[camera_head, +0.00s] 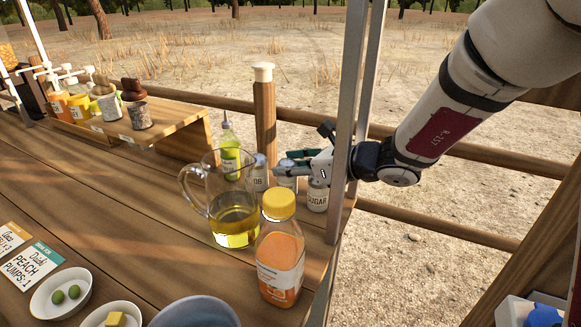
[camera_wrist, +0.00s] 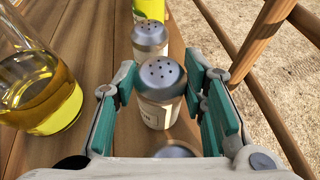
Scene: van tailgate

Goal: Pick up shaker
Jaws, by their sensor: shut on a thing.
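A shaker with a grey perforated cap and pale body (camera_wrist: 160,100) is between the teal pads of my gripper (camera_wrist: 160,78), which is shut on it. The same shaker (camera_head: 287,181) shows in the head view, partly hidden by the fingers of my gripper (camera_head: 284,163). It looks upright; I cannot tell whether it touches the table. A second shaker (camera_head: 259,178) stands just left of it, also seen beyond it in the wrist view (camera_wrist: 150,40). A third, labelled SUGAR (camera_head: 317,198), stands to the right.
A glass pitcher with yellow liquid (camera_head: 233,226) and an orange bottle with a yellow cap (camera_head: 281,262) stand close in front. A green bottle (camera_head: 230,158) is behind the pitcher. A metal post (camera_head: 343,130) rises beside my wrist. Bowls stand at the front edge.

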